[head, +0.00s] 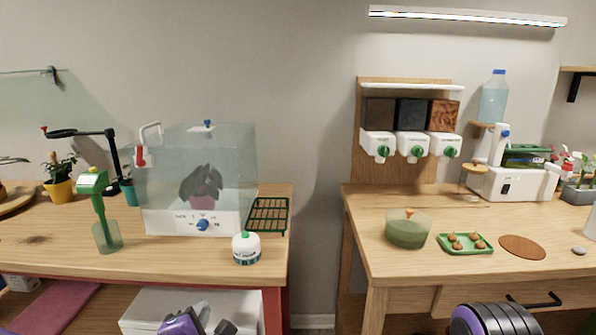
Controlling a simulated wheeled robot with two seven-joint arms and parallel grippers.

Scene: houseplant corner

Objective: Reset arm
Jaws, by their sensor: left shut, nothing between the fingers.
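My left gripper (204,318) shows at the bottom edge of the head view, left of centre, with purple and grey parts. It is shut and empty, low in front of the white box under the left table. The frame's lower edge cuts off part of it. A purple and black ribbed part of my right arm (495,319) shows at the bottom right, in front of the right table. My right gripper is not in view.
The left wooden table (60,255) bears a clear plant cabinet (165,190), a green rack (268,214), a white jar (246,249) and a green tool in a glass (107,236). The right table (385,265) holds a green bowl (407,233) and tray (465,251). A gap separates the tables.

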